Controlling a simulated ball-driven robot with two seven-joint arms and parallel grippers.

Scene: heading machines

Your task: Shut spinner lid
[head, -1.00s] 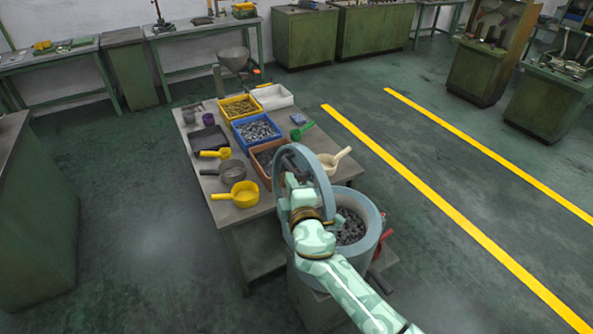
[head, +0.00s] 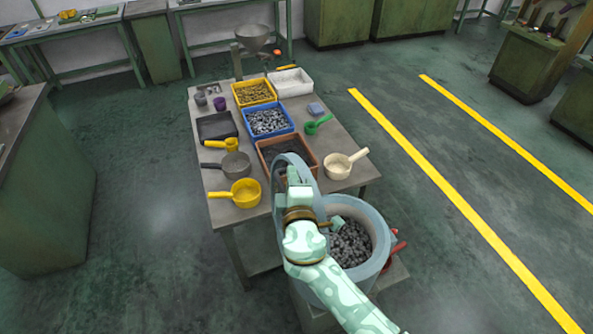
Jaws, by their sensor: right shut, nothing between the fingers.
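The spinner is a round blue-grey drum (head: 374,222) at the front of the table, its open top showing dark small parts (head: 350,244) inside. Its round blue-grey lid (head: 315,173) stands raised at the drum's left side, so the spinner is open. My right arm comes in from the bottom right and crosses in front of the lid, hiding much of it. My right gripper (head: 292,174) is shut and empty, close to the lid's upper part. I cannot tell whether it touches the lid. My left gripper is out of view.
Behind the lid, the table (head: 349,121) holds a brown bin (head: 262,149), a blue bin (head: 293,127), a yellow bin (head: 236,99) and a white bin (head: 311,88). A cream scoop (head: 338,170) and a yellow scoop (head: 246,190) lie near the spinner. Red handles (head: 398,248) stick out at the drum's right.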

